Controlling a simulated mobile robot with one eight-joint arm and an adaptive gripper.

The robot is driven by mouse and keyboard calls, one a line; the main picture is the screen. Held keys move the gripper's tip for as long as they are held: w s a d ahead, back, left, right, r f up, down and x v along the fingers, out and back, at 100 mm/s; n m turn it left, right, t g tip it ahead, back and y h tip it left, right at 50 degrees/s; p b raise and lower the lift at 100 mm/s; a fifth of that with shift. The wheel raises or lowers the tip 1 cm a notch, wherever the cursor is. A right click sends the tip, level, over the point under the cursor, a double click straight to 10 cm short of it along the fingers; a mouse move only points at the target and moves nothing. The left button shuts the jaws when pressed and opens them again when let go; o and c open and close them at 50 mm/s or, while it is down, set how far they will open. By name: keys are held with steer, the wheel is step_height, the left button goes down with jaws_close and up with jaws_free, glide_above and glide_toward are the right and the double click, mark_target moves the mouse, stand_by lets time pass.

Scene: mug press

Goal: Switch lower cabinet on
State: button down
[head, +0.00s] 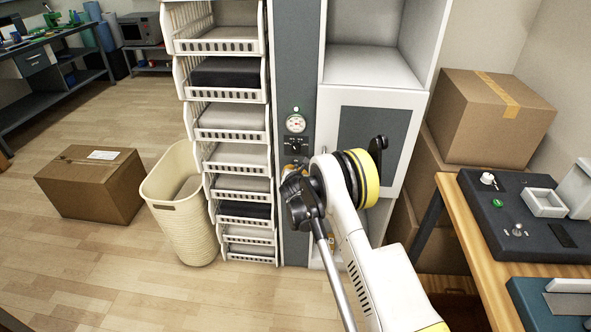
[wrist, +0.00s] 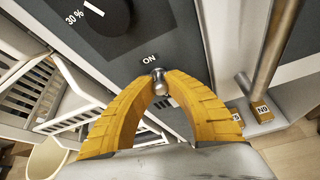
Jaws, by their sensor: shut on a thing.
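A small silver toggle switch (wrist: 160,87) stands out from a dark control panel (wrist: 118,60) in the wrist view. An "ON" label (wrist: 150,59) sits just above its base. My gripper (wrist: 160,78) has its two yellow ribbed fingers closed around the lever, one on each side. The lever's rounded tip shows between them, pointing toward the lower edge of the picture. In the head view my gripper (head: 289,169) is at the grey column (head: 294,60), below a round gauge (head: 295,123) and a black knob plate (head: 296,146). My wrist hides the switch there.
White bins (head: 232,133) stack left of the column, with a cream basket (head: 180,215) in front. A white cabinet with a dark door panel (head: 365,135) is on the right. A workbench (head: 480,245) stands at far right. Floor is free at lower left.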

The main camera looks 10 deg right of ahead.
steer(key=shift+w+r+g+y+p, duration=0.1)
steer(key=shift+r+g+y+p, duration=0.35)
steer(key=shift+g, duration=0.45)
steer(key=c, duration=1.4)
jaws_free()
steer(key=shift+f, duration=0.1)
steer(key=shift+o, duration=0.2)
steer(key=v, duration=1.2)
steer(key=shift+w+r, duration=0.15)
steer(key=shift+r, duration=0.05)
